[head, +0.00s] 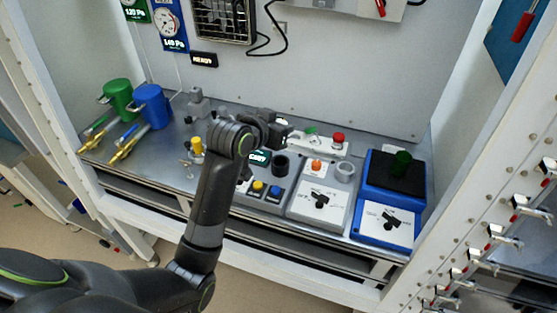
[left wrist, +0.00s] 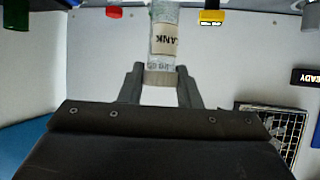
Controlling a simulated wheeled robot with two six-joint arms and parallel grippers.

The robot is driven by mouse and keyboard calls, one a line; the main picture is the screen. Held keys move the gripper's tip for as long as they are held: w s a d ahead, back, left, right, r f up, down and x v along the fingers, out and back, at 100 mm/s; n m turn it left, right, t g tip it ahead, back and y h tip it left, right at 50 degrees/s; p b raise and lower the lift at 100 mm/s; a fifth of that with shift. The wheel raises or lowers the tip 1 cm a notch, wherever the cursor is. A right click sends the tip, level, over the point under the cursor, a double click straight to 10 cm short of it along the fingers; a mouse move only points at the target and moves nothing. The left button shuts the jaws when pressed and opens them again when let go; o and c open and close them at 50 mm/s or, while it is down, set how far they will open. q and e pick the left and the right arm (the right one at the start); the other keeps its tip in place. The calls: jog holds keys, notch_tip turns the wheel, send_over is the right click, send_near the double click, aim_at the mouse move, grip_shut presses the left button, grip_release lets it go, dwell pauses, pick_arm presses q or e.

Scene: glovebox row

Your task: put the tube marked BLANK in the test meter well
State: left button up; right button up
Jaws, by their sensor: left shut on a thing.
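My left gripper (head: 274,128) is above the back of the bench in the head view. In the left wrist view the left gripper (left wrist: 160,85) is shut on a clear tube (left wrist: 163,30) with a pale label; the letters "ANK" show on it. The tube stands out beyond the fingertips, and its far end is cut off by the frame. A grey unit with a small lit display (head: 258,157), which looks like the test meter, sits just below the gripper. It has a dark round well (head: 281,164) and yellow and blue buttons. The well's inside is hidden. My right gripper is not in view.
Right of the meter are a grey dial unit (head: 321,204) with an orange knob and pale ring, and a blue unit (head: 411,180) with a green piece on its black top. A button strip (head: 320,143) lies behind. Green (head: 117,98) and blue (head: 151,105) cylinders stand left.

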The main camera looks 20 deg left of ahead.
pick_arm(q)
notch_tip(320, 180, down, 8)
jog(key=shift+r+p, duration=0.1)
jog(key=shift+p, duration=0.2)
jog(key=o, duration=0.9)
jog(key=shift+o, duration=0.2)
jog(key=shift+s+r, duration=0.1)
jog(key=v, duration=1.1)
jog(key=shift+s+b, duration=0.4)
jog(key=shift+a+r, duration=0.1)
jog(key=shift+r, duration=0.05)
